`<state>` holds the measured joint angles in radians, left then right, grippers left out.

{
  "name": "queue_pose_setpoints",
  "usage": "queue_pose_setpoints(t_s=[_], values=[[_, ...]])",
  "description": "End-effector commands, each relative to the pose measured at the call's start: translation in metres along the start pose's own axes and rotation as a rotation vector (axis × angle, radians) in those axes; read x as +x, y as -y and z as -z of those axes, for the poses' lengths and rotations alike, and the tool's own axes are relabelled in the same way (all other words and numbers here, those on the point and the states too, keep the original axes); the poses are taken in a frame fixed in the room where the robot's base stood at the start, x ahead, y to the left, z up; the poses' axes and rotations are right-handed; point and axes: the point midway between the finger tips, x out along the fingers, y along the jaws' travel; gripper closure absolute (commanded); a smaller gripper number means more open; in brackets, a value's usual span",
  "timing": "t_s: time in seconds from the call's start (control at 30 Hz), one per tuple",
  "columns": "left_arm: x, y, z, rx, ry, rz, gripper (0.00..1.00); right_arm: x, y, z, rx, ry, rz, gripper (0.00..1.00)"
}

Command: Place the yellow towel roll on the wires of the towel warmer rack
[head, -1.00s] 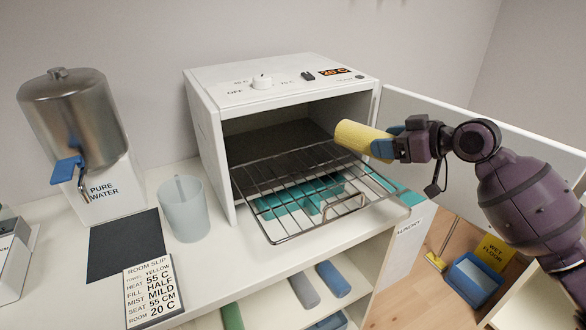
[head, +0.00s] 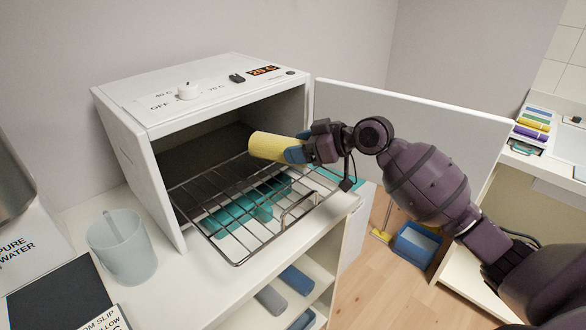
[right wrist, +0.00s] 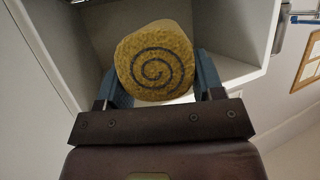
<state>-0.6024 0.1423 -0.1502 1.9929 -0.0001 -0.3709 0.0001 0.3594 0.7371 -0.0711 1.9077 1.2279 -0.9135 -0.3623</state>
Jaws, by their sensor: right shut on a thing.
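The yellow towel roll (head: 270,146) is held in my right gripper (head: 295,151) at the open front of the towel warmer. In the right wrist view the roll (right wrist: 155,65) shows its spiral end between the two blue fingers (right wrist: 160,88). The wire rack (head: 238,258) is pulled partly out of the warmer (head: 135,150), and its front handle sticks out. The roll appears over the rack's back right part. I cannot tell whether it touches the wires. My left gripper is not in view.
The warmer's door (head: 430,130) stands open to the right, behind my right arm. A cup (head: 122,250) stands on the counter (head: 190,285) left of the rack. Blue and grey rolls (head: 296,280) lie on the shelf below. A blue bucket (head: 416,245) is on the floor.

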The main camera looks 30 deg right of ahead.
Motion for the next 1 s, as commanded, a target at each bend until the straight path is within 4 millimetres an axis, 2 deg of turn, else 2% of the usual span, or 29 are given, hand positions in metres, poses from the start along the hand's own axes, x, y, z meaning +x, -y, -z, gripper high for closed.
queue_pose_setpoints(t_s=[0.4,0.63,0.83,0.87,1.0], values=[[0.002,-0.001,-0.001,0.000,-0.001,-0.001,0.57,0.019,0.000,-0.047,0.002,-0.001,-0.001,0.64],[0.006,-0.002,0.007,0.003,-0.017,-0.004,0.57,0.021,0.000,-0.049,-0.001,-0.002,-0.001,0.64],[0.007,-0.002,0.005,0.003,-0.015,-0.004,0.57,0.021,0.000,-0.052,-0.001,-0.002,-0.001,0.64],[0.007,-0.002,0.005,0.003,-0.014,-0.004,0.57,0.022,0.000,-0.052,-0.001,-0.001,-0.001,0.37],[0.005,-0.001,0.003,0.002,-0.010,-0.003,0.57,0.021,0.000,-0.051,-0.001,-0.001,-0.001,0.16]])
